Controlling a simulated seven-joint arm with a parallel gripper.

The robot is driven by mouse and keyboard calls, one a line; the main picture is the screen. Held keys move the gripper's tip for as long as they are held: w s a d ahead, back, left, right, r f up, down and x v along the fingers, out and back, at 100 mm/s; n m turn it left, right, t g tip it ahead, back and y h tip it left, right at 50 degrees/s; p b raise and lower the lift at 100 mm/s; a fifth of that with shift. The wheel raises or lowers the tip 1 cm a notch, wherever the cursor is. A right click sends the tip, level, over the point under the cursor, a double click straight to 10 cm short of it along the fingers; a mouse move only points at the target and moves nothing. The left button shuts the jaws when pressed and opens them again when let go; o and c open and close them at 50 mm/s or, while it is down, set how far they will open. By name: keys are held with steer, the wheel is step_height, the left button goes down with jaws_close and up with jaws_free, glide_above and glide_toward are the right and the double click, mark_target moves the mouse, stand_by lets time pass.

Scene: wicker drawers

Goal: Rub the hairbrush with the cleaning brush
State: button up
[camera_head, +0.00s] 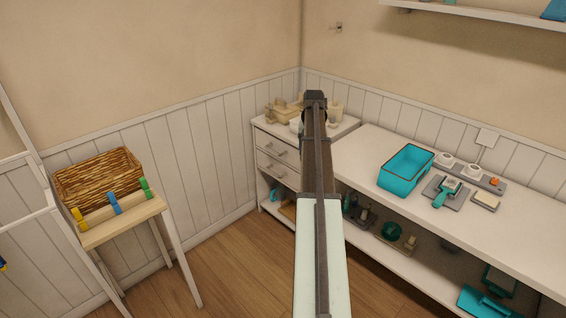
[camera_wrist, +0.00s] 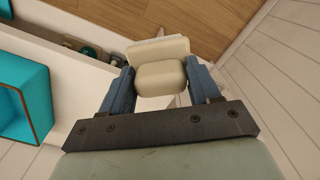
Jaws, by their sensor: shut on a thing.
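My gripper (camera_wrist: 160,82) is shut on a cream block with a paler slab behind it, which looks like the cleaning brush (camera_wrist: 160,77). Its two blue fingers press on the block's sides. In the head view my own arm hides the fingers and the held thing. A teal brush with a handle, apparently the hairbrush (camera_head: 446,190), lies on a grey pad on the white counter, right of a teal bin. My gripper is apart from it, and the hairbrush does not show in the wrist view.
The teal bin (camera_head: 405,168) stands on the counter (camera_head: 375,148); it also shows in the wrist view (camera_wrist: 22,85). A cream block (camera_head: 486,200) lies right of the hairbrush. A wicker basket (camera_head: 98,180) sits on a stand at left. The drawer cabinet (camera_head: 277,150) holds wooden items on top.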

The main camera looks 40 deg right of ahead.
steer(key=s+d+r+m, duration=0.2)
steer(key=s+d+m, duration=0.1)
steer(key=s+d, duration=1.15)
steer(key=s+d+r+m, duration=0.2)
steer(key=s+d+m, duration=0.1)
steer(key=s+d, duration=1.1)
steer(key=s+d+f+m, duration=0.1)
steer(key=s+d, duration=0.3)
steer(key=s, duration=0.3)
steer(key=s+d, duration=0.4)
steer(key=s, duration=0.4)
steer(key=shift+w+a+f, duration=0.1)
steer(key=shift+f, duration=3.6)
steer(key=shift+s+f, duration=0.25)
steer(key=shift+f, duration=0.05)
steer(key=shift+c, duration=0.5)
steer(key=shift+s, duration=1.7)
steer(key=shift+w, duration=1.6)
steer(key=shift+w+d, duration=0.4)
steer(key=shift+d, duration=0.1)
steer(key=shift+s+a, duration=0.15)
steer(key=shift+s, duration=1.8)
steer(key=shift+w, duration=2.05)
step_height(320, 180, up, 8)
steer(key=shift+s+r, duration=0.1)
steer(key=shift+s, duration=0.05)
